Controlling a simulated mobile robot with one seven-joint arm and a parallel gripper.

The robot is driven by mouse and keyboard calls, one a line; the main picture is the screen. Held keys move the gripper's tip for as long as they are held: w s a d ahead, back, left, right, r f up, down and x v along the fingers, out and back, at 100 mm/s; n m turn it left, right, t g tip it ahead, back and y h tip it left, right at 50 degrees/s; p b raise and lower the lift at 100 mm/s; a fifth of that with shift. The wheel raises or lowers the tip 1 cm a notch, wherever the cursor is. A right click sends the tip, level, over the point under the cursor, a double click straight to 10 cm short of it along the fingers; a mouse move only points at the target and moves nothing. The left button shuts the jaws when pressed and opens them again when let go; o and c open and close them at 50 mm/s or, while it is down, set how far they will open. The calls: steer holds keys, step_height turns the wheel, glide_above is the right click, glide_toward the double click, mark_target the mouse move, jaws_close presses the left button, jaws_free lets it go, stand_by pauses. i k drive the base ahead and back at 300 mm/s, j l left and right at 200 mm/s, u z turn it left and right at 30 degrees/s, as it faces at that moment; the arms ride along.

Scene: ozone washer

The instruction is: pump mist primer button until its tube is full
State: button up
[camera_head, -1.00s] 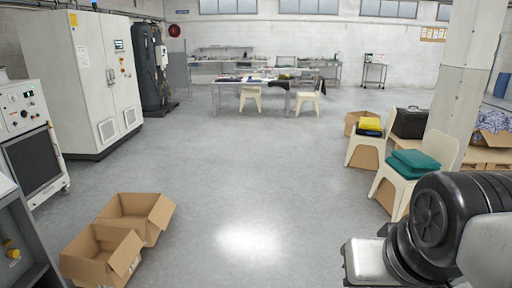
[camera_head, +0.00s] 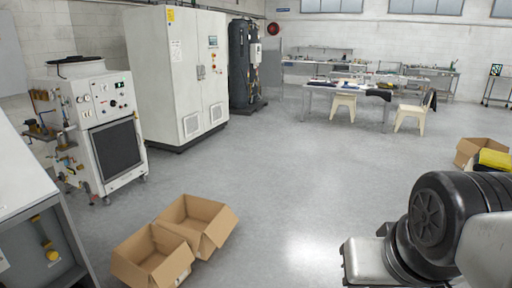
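No mist primer button or tube can be made out in this view. A white wheeled machine (camera_head: 97,125) with a dark front panel, knobs, a gauge and brass pipe fittings stands at the left. A grey-white cabinet (camera_head: 30,215) at the lower left edge has a yellow fitting (camera_head: 50,252) in its open side; most of the cabinet is cut off. I cannot tell whether either one carries the button. Part of my arm shows at the lower right, but my gripper is out of view.
Two open cardboard boxes (camera_head: 197,224) (camera_head: 150,258) lie on the floor right of the cabinet. A tall white cabinet (camera_head: 178,75) and a dark tank (camera_head: 245,65) stand behind. A worktable (camera_head: 345,88) with chairs is farther back. The middle floor is clear.

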mark_target(52, 254)
steer(key=i+u, duration=0.25)
steer(key=u, duration=0.2)
steer(key=i+u, duration=0.25)
steer(key=u, duration=0.15)
steer(key=i+l+u, duration=0.2)
steer(key=u, duration=0.25)
steer(key=i+l+u, duration=0.25)
steer(key=u, duration=0.2)
steer(key=i+l+u, duration=0.15)
steer(key=l+u, duration=0.25)
steer(key=i+l+u, duration=0.15)
steer(key=u, duration=0.3)
steer(key=i+l+u, duration=0.15)
steer(key=l+u, duration=0.25)
steer(key=l, duration=0.3)
steer(key=l+u, duration=0.35)
steer(key=l, duration=0.35)
steer(key=i, duration=0.05)
